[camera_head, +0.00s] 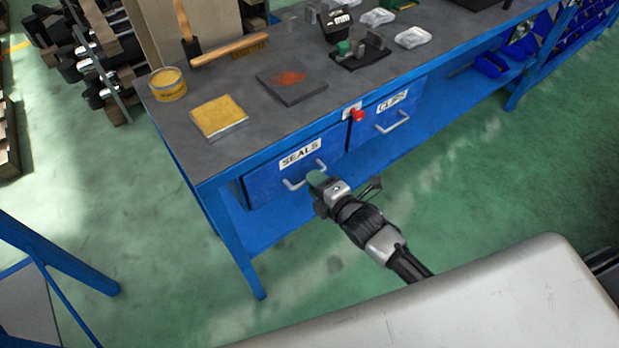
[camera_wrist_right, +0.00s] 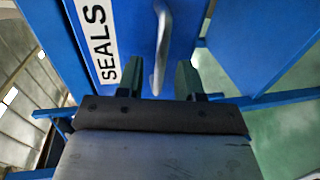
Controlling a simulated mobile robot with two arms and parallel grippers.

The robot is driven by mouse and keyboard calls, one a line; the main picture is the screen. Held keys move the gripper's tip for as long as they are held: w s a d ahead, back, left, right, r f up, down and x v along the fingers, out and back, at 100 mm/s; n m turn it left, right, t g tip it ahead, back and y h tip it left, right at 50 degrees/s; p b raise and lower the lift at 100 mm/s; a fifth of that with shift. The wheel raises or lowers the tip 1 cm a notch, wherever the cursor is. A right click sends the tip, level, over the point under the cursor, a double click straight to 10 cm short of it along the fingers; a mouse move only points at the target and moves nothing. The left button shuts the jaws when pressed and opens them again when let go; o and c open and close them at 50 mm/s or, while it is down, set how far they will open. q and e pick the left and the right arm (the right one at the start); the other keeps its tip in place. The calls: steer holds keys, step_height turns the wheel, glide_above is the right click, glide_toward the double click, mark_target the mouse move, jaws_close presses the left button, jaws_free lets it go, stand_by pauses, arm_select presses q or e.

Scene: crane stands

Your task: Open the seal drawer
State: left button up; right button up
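The seal drawer (camera_head: 262,187) is a blue drawer with a white "SEALS" label, under the left part of the workbench top, and its front looks shut. Its metal bar handle (camera_head: 293,186) shows below the label. My right gripper (camera_head: 317,181) is at the right end of this handle. In the right wrist view, the handle (camera_wrist_right: 160,50) runs down between the two separated fingers of the gripper (camera_wrist_right: 160,78), and the "SEALS" label is left of it. The fingers look apart, with a gap beside the handle; contact is not clear. My left gripper is out of view.
A "CLIPS" drawer (camera_head: 408,103) with its own handle is to the right, and a red knob (camera_head: 357,115) sits between the drawers. The workbench (camera_head: 235,77) holds a yellow tin (camera_head: 168,85), a mallet and small parts. Green floor (camera_head: 480,180) is clear in front.

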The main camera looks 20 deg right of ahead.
steer(key=shift+x, duration=1.35)
jaws_close()
